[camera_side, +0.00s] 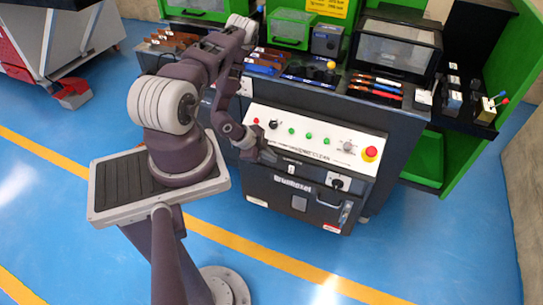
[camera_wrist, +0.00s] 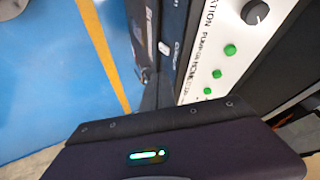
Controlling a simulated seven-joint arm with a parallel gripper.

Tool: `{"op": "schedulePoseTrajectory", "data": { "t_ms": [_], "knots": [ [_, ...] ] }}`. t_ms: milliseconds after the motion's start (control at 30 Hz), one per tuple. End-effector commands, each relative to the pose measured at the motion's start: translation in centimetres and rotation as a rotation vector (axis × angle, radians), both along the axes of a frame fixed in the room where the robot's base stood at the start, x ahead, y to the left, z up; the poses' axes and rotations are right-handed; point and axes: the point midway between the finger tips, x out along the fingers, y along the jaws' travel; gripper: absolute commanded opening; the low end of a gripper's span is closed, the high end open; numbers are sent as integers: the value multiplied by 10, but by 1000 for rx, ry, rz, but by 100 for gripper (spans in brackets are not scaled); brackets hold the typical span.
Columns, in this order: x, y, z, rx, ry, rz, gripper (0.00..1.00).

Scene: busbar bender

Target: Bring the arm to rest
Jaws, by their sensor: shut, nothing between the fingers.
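My gripper (camera_side: 268,156) hangs at the front of the dark machine (camera_side: 290,195), close to the left part of its white control panel (camera_side: 300,136). The elbow is folded high, with the forearm coming down to the panel. In the wrist view the hand fills the bottom, and the shut fingers (camera_wrist: 152,92) show dark beside the panel's edge. Nothing is seen between them. I cannot tell whether the fingers touch the machine. The panel carries green buttons (camera_wrist: 217,74), a black knob (camera_wrist: 255,12) and a red emergency button on yellow (camera_side: 370,153).
The machine top holds red, blue and brown bars (camera_side: 375,87), a yellow-topped lever (camera_side: 331,67) and a box with a clear window (camera_side: 397,47). Green shelving (camera_side: 510,60) stands behind and right. A grey-and-red cart (camera_side: 70,50) is far left. Blue floor with yellow lines is clear in front.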

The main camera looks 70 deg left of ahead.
Motion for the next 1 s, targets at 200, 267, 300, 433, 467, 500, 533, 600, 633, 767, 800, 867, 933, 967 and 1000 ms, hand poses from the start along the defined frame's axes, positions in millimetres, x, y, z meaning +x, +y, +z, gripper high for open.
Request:
{"op": "schedulePoseTrajectory", "data": {
  "t_ms": [200, 267, 300, 433, 467, 500, 533, 600, 633, 767, 800, 867, 933, 967, 1000],
  "knots": [
    [9, 7, 9, 16, 7, 4, 0],
    [27, 21, 31, 49, 24, 20, 0],
    [43, 32, 53, 77, 40, 40, 0],
    [96, 44, 156, 146, 77, 157, 0],
    [104, 40, 181, 151, 81, 188, 0],
    [113, 32, 215, 154, 81, 232, 0],
    [117, 23, 241, 151, 76, 264, 0],
    [119, -4, 297, 128, 67, 336, 0],
    [117, -19, 320, 112, 61, 364, 0],
    [81, -92, 404, 7, 42, 468, 0],
    [63, -115, 424, -36, 39, 492, 0],
    [31, -150, 448, -104, 42, 516, 0],
    [-10, -186, 465, -180, 55, 533, 0],
    [-27, -199, 470, -211, 62, 535, 0],
    [-48, -213, 474, -246, 76, 538, 0]
  ]
}}
